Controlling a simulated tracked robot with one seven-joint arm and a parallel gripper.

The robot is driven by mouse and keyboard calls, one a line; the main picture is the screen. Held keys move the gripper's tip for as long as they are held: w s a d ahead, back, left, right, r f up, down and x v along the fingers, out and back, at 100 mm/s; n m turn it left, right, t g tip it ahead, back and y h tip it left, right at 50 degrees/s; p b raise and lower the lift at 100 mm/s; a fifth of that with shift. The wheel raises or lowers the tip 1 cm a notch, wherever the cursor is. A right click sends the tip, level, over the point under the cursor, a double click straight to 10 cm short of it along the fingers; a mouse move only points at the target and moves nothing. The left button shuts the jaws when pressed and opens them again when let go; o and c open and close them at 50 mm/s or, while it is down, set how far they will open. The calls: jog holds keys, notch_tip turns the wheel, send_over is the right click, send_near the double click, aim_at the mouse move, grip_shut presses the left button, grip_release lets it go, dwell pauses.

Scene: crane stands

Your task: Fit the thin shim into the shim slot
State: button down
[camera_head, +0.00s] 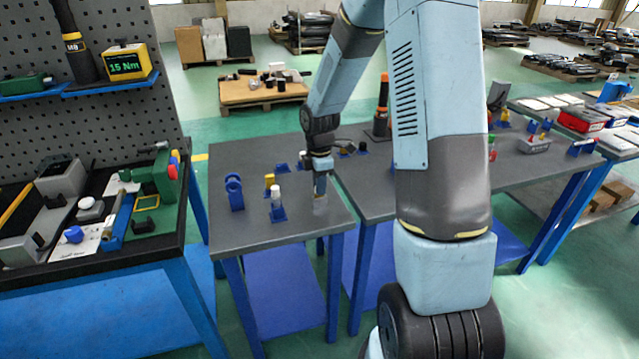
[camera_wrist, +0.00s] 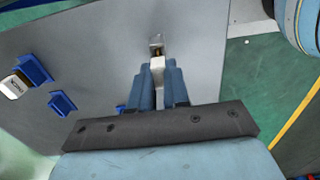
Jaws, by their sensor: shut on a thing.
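My gripper (camera_head: 320,188) points down over the front right part of the small grey table. In the wrist view its two blue fingers (camera_wrist: 159,82) are shut on a pale, narrow piece, which I take as the thin shim (camera_wrist: 157,63). The shim's far end reaches a small light fitting with a dark, brownish opening, seemingly the shim slot (camera_wrist: 156,41). In the head view a small pale patch shows under the fingertips, too small to make out. Whether the shim's tip is inside the slot or only in front of it, I cannot tell.
Blue holders stand left of my gripper: a ring-shaped one (camera_head: 235,192), one with a white-topped piece (camera_head: 277,204), and one with a yellow piece (camera_head: 270,183). The grey table's (camera_head: 245,237) front left is bare. A green-and-blue fixture (camera_head: 150,190) stands on the left bench.

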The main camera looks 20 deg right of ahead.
jog(key=shift+f, duration=0.5)
jog(key=c, duration=1)
grip_release()
jog(key=shift+r, duration=0.1)
jog(key=shift+r, duration=2.4)
notch_tip(320, 180, up, 13)
jog(key=s+r+m+t, duration=0.2)
jog(key=s+r+m, duration=0.2)
jog(key=s, duration=0.5)
jog(key=s+r+m+t, duration=0.1)
jog(key=s+r+m, duration=0.3)
jog(key=s+m, duration=0.4)
jog(key=s+r+m+t, duration=0.2)
jog(key=s+r+m, duration=0.2)
jog(key=s, duration=0.7)
jog(key=shift+s+m+t, duration=0.1)
jog(key=shift+m+t, duration=0.2)
jog(key=shift+m, duration=0.7)
